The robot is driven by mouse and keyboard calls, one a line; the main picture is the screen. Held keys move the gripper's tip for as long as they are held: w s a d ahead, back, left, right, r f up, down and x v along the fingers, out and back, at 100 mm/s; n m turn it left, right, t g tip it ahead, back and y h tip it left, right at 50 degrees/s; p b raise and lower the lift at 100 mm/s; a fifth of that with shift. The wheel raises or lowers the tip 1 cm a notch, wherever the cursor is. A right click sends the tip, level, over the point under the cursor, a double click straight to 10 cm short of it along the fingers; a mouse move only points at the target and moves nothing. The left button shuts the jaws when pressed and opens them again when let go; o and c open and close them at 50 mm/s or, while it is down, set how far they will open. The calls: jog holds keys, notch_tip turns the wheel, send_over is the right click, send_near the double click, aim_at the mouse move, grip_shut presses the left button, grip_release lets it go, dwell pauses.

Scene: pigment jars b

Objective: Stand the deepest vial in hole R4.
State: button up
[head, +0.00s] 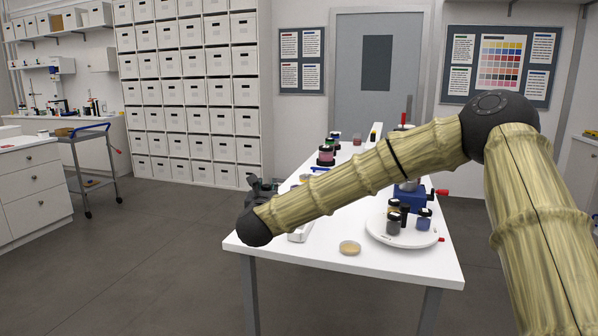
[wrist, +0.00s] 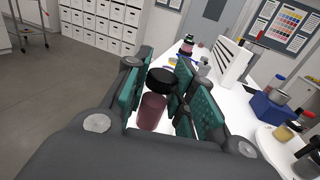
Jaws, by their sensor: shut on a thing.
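My gripper (wrist: 165,95) is shut on a small clear vial (wrist: 151,112) with a black cap and dull mauve contents. The vial sits between the teal finger pads, tilted in the wrist picture, with its lower end near the white table surface; I cannot tell whether it touches. In the head view my gripper (head: 263,187) shows only as a dark shape at the table's left edge, partly behind my forearm, and the vial cannot be made out. A white slotted piece (wrist: 233,63) stands beyond the right finger. No hole label R4 is readable.
A round white turntable (head: 382,238) bears several dark-capped jars at the table's right. A blue block (head: 411,200) with a red handle stands behind it. A dish of tan powder (head: 349,247) lies near the front edge. A pink jar (head: 326,157) stands farther back.

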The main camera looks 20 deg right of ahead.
jog(key=w+d+f+m+h+p, duration=0.1)
jog(key=d+p, duration=0.4)
jog(key=d, duration=0.5)
jog(key=shift+w+d+f+g+h+p, duration=0.2)
jog(key=shift+w+g+h+p, duration=0.15)
jog(key=shift+w, duration=0.3)
jog(key=shift+b, duration=0.65)
jog(key=shift+f+b, duration=2.65)
jog(key=shift+f, duration=0.2)
jog(key=shift+b, duration=1.5)
jog(key=shift+f+b, duration=2)
jog(key=shift+f, duration=0.05)
